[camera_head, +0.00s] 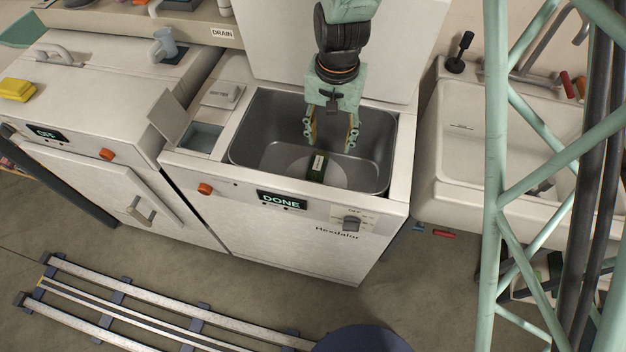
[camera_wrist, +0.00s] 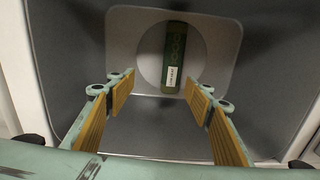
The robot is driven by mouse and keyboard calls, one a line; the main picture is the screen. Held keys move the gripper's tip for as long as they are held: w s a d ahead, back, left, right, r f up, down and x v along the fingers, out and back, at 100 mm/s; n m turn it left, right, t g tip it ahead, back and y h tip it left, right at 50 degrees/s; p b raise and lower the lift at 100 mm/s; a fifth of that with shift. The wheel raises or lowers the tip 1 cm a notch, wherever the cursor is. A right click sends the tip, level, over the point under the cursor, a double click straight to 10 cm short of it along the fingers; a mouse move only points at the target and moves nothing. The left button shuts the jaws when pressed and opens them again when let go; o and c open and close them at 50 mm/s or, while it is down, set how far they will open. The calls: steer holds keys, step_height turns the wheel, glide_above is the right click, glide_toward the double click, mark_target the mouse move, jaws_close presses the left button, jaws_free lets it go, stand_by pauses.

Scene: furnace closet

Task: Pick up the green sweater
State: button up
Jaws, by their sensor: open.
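The green sweater (camera_head: 316,172) is a small dark green folded bundle with a white label. It lies on the bottom of the washer's grey tub (camera_head: 270,152), below my gripper (camera_head: 332,138). In the wrist view the green sweater (camera_wrist: 174,60) lies on a round light disc, beyond the fingertips and roughly between their lines. My gripper (camera_wrist: 162,88) is open and empty, pointing down into the tub, with its fingers apart from the sweater.
The tub walls and rim (camera_head: 398,165) surround my gripper. The washer's raised lid (camera_head: 345,45) stands behind. A small open flap (camera_head: 169,118) is at the left, and a white sink (camera_head: 480,150) stands at the right. The washer display (camera_head: 281,200) reads DONE.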

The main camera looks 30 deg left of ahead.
glide_above(315, 175)
step_height(315, 175, down, 5)
steer(key=shift+a+f, duration=0.15)
steer(key=shift+f, duration=0.2)
steer(key=shift+f, duration=0.15)
steer(key=shift+f+b, duration=0.85)
steer(key=shift+f, duration=3.3)
steer(key=shift+f+b, duration=0.65)
steer(key=shift+f, duration=1.95)
